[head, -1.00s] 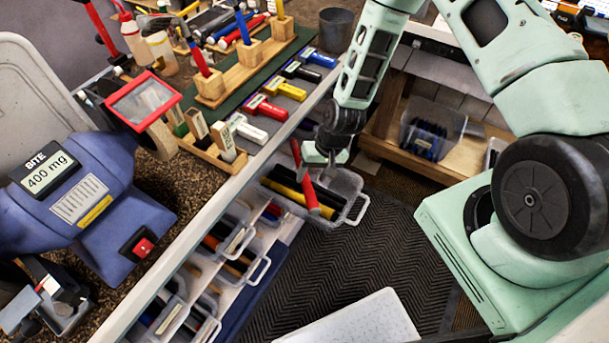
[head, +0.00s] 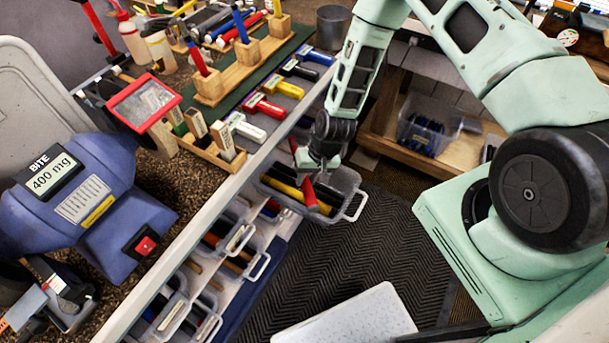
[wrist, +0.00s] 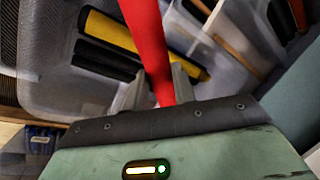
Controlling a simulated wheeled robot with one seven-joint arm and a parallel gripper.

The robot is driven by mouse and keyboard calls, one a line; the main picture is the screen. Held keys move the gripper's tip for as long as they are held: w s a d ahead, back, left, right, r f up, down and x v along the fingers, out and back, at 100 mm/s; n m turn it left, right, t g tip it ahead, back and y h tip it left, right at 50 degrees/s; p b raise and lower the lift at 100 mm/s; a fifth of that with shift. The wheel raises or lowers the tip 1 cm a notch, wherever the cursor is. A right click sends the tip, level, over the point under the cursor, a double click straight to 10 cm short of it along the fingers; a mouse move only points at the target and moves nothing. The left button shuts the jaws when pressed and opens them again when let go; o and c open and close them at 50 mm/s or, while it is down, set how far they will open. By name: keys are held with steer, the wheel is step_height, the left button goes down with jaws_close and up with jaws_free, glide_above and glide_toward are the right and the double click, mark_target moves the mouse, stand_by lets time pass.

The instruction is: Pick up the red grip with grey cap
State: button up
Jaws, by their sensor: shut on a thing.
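The red grip (head: 306,181) is held by my gripper (head: 321,165) above a clear bin (head: 343,209) that holds black and yellow grips. In the wrist view the red grip (wrist: 147,35) runs up from between the two fingers of my gripper (wrist: 156,88), which are shut on it. The grip is tilted in the head view, its lower end over the bin. I cannot make out the grey cap; the grip's end is cut off in the wrist view. A yellow grip (wrist: 110,31) and black grips lie in the bin below.
Several open bins (head: 224,240) stand on shelves under the bench to the left. The bench edge (head: 215,192) runs close beside my gripper. Another clear bin (head: 424,130) sits on a wooden shelf to the right. The dark floor mat (head: 330,262) is largely clear.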

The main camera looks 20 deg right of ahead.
steer(key=shift+r, duration=0.15)
steer(key=shift+r+b, duration=0.4)
steer(key=shift+r, duration=0.15)
steer(key=shift+r+b, duration=0.5)
steer(key=shift+r, duration=0.45)
steer(key=s+d+b, duration=0.3)
steer(key=d+b, duration=0.1)
steer(key=d, duration=1.3)
steer(key=shift+d+r+b, duration=0.15)
steer(key=shift+d+b, duration=0.2)
steer(key=shift+b, duration=0.05)
steer(key=shift+s, duration=0.1)
